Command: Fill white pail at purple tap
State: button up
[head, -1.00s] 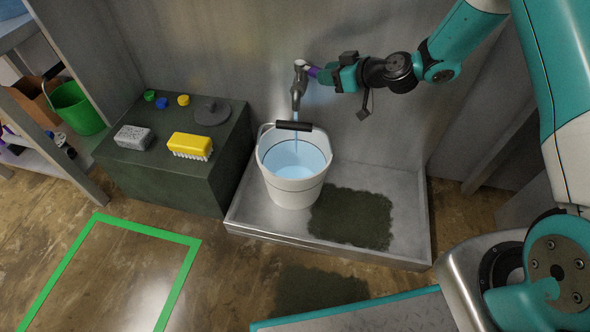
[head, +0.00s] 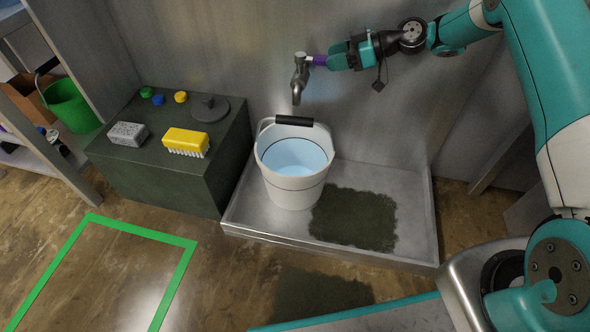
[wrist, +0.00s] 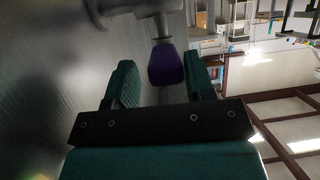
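The white pail (head: 293,190) stands upright on the metal basin under the tap (head: 298,78). Light blue water (head: 295,153) shows inside it, below the rim, near a dark line. Its black handle grip (head: 294,121) lies at the back rim. No stream falls from the spout. The purple tap lever (head: 319,60) points right from the tap; it also shows in the wrist view (wrist: 166,66). My gripper (head: 333,57) is at the lever's end. In the wrist view my fingers (wrist: 163,83) are apart on either side of the lever, with narrow gaps.
A dark block (head: 150,180) at left carries a yellow brush (head: 186,142), a grey sponge (head: 128,134) and small caps. A green floor outline (head: 180,265) encloses clear floor. A green bucket (head: 72,105) stands far left.

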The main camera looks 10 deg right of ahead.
jog(key=shift+o, duration=0.8)
jog(key=shift+d, duration=0.1)
jog(key=shift+s+d+r, duration=0.1)
jog(key=shift+d+r, duration=0.1)
jog(key=p+v, duration=0.6)
jog(key=v, duration=1)
jog(key=shift+d, duration=0.4)
jog(key=shift+s, duration=0.15)
